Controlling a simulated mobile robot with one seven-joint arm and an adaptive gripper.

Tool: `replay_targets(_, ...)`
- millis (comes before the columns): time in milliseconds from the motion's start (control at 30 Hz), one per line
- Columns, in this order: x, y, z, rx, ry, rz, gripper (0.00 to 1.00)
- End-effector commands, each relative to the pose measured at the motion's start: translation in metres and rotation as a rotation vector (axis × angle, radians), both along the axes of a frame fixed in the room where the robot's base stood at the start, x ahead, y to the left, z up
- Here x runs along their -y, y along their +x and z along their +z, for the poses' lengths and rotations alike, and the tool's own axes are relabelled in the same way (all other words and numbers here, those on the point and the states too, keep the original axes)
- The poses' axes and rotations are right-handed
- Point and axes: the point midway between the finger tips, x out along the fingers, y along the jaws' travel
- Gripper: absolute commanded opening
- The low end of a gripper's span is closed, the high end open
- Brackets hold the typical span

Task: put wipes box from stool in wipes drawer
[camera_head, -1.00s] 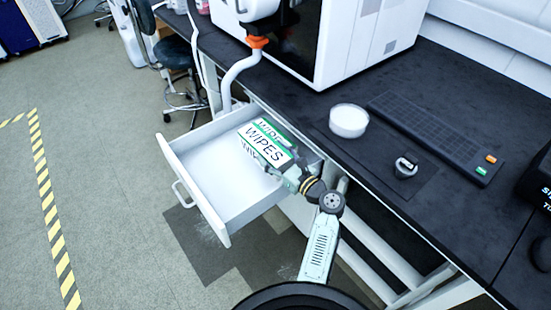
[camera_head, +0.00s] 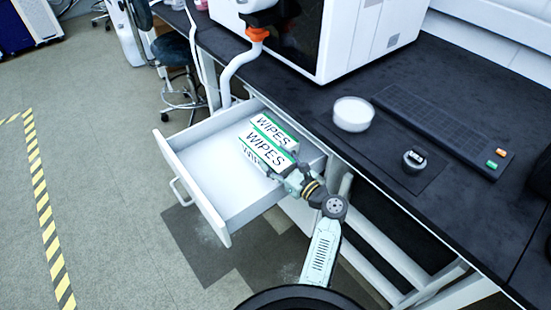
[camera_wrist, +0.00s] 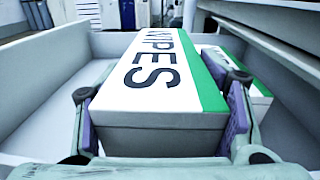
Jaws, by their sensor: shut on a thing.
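A white and green wipes box (camera_head: 264,149) is between the fingers of my gripper (camera_head: 273,167), inside or just over the open white drawer (camera_head: 200,215). In the wrist view the wipes box (camera_wrist: 155,85) fills the middle, with a finger of my gripper (camera_wrist: 160,125) against each side. A second wipes box (camera_head: 272,129) lies in the drawer just behind the held one; it also shows in the wrist view (camera_wrist: 258,88), right of the held box. The underside of the held box is hidden, so I cannot tell whether it touches the drawer floor.
The black bench (camera_head: 340,195) carries a white round container (camera_head: 352,114), a keyboard (camera_head: 440,130), a small round device (camera_head: 414,160) and a large white machine (camera_head: 375,40). A bent white pipe (camera_head: 235,72) rises by the drawer's back corner. The drawer's left part is empty.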

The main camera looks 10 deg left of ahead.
Motion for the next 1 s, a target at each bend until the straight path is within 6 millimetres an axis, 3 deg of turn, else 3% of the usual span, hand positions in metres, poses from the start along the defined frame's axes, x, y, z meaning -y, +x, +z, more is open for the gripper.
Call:
replay_targets(33,0.000,0.000,0.001,0.001,0.000,0.000,0.28)
replay_targets(67,0.000,0.000,0.000,0.000,0.000,0.000,0.61)
replay_targets(400,0.000,0.000,0.000,0.000,0.000,0.000,0.84)
replay_targets(733,0.000,0.000,0.001,0.000,0.000,-0.001,0.85)
replay_targets(867,0.001,0.000,0.012,0.001,0.000,-0.002,0.85)
replay_targets(1000,0.020,-0.012,0.010,0.000,0.001,-0.004,0.85)
